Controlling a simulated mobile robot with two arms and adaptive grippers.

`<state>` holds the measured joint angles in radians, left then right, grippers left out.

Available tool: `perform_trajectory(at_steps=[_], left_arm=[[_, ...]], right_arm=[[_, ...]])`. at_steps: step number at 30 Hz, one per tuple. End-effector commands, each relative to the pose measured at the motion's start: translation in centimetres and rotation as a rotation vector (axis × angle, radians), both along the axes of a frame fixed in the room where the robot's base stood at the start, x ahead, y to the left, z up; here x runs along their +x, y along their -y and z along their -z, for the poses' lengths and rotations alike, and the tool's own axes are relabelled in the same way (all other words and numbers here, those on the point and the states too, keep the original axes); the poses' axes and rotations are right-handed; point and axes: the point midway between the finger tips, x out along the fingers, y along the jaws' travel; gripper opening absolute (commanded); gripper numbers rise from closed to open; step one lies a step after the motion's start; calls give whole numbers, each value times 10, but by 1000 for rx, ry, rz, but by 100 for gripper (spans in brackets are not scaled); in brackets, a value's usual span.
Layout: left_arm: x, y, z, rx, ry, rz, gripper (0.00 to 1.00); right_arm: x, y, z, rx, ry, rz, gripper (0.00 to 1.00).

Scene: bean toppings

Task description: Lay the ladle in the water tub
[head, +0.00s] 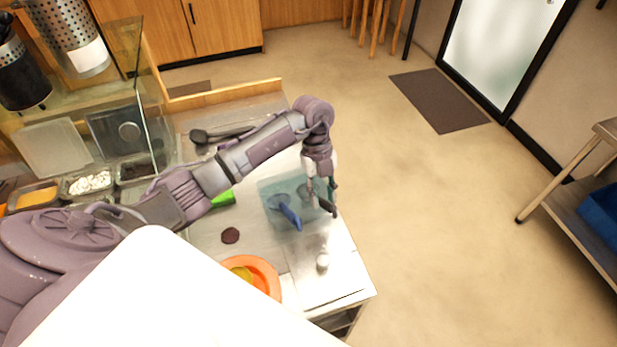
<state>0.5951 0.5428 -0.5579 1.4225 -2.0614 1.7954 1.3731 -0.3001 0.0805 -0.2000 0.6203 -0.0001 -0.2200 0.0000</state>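The water tub (265,189) is a translucent blue-green container at the right end of the metal counter. A blue utensil (290,214), which looks like the ladle, leans in the tub with one end toward its front edge. My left gripper (322,203) points down over the tub's right side, close to the blue utensil but apart from it. Its fingers appear spread, with nothing clearly held between them. The gripper and arm hide part of the tub. My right gripper is not in view.
An orange bowl (266,270) and a dark round piece (230,236) are on the counter in front. A dark long-handled utensil (200,136) lies at the back. Topping trays (90,184) and a glass guard (158,110) stand left.

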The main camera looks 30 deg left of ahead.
Motion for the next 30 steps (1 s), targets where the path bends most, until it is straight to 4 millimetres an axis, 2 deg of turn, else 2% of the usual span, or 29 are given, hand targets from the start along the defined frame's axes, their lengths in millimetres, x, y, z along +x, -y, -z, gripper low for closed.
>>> perform_trajectory(at_steps=[1,3,14,17,24,30], left_arm=[[0,0,0,0,0,0,46],[0,0,0,0,0,0,53],[1,-2,-5,0,1,0,53],[5,-5,-17,2,4,-1,53],[16,-20,-65,2,5,-1,53],[22,-29,-98,1,2,0,53]], right_arm=[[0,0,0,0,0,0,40],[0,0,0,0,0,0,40],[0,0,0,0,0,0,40],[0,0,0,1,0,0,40],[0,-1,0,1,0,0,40],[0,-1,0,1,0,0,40]])
